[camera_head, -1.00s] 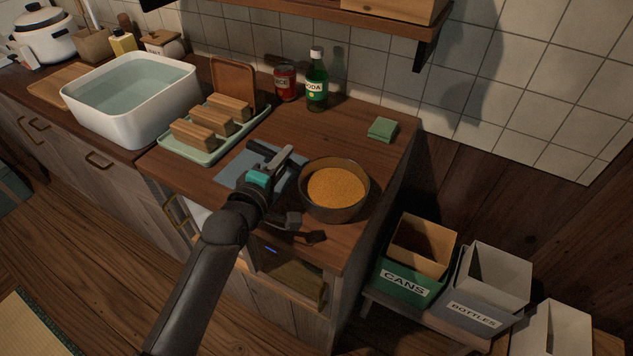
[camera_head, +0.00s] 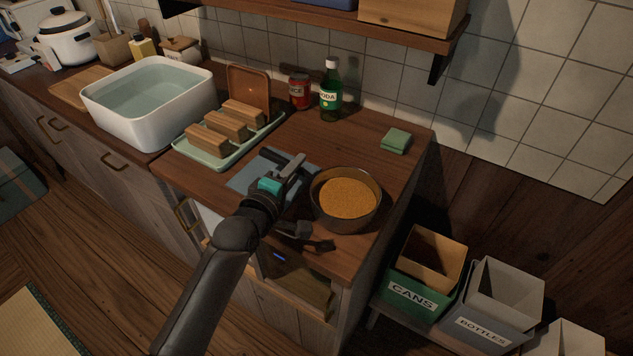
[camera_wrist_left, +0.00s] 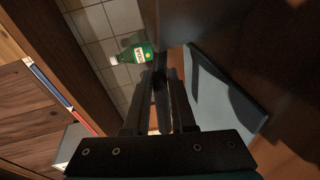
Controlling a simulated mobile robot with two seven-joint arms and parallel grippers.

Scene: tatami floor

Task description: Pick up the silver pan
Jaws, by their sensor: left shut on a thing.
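A round metal pan (camera_head: 374,203) with an orange-brown filling stands on the wooden counter, right of my left gripper. My left gripper (camera_head: 288,162) is over the blue-grey mat (camera_head: 246,181), close to the pan's left side. Its fingers also show in the left wrist view (camera_wrist_left: 160,90), close together with a dark narrow thing between them. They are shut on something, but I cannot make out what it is. No handle of the pan shows clearly. My right gripper is not in view.
Behind stand a green tray (camera_head: 190,158) with wooden blocks, a red can (camera_head: 299,92), a green soda bottle (camera_head: 330,98) and a green sponge (camera_head: 396,140). A white basin (camera_head: 130,122) is at left. Labelled bins (camera_head: 418,293) stand below right. A shelf (camera_head: 340,25) overhangs.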

